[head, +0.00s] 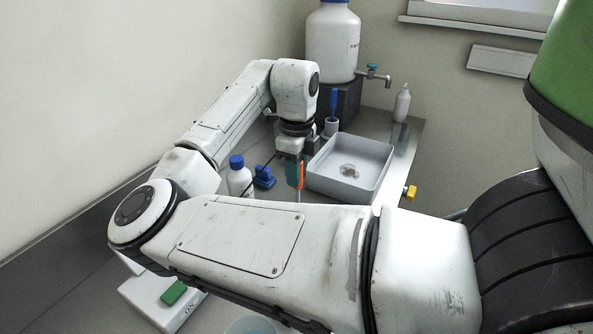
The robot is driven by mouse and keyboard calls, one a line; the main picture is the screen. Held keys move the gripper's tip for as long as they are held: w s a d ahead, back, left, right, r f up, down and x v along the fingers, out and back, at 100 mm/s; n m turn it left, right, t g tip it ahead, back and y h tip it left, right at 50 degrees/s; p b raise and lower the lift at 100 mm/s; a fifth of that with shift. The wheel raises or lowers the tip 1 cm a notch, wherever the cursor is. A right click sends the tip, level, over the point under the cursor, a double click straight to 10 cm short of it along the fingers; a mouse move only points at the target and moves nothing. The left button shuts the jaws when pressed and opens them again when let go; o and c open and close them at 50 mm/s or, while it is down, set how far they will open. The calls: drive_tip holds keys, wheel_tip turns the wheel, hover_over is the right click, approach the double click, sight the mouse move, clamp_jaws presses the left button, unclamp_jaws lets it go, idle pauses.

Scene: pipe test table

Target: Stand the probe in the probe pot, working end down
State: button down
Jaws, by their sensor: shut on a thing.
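My gripper (291,158) points down at the left edge of the tray and is shut, its fingertips small and partly hidden. Just below it hangs an upright green and orange piece (295,175) with a thin pale stem under it, which looks like the probe in my gripper. A thin dark line slants down-left from the gripper; I cannot tell whether it is a cable or a rod. The stem's lower end is hidden behind my forearm. I cannot tell for sure which vessel is the probe pot.
A pale grey tray (376,188) holds a small brownish thing. A white bottle with a blue cap (238,178) and a blue block (264,179) stand left of the gripper. A large tapped container (333,43) and a squeeze bottle (402,103) stand behind. A white meter (150,301) lies front left.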

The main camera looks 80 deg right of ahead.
drive_tip(key=shift+f, duration=0.5)
drive_tip(key=c, duration=0.8)
unclamp_jaws()
drive_tip(key=shift+r, duration=0.1)
wheel_tip(320, 180, up, 11)
drive_tip(key=shift+f+b, duration=0.2)
drive_tip(key=shift+b, duration=0.4)
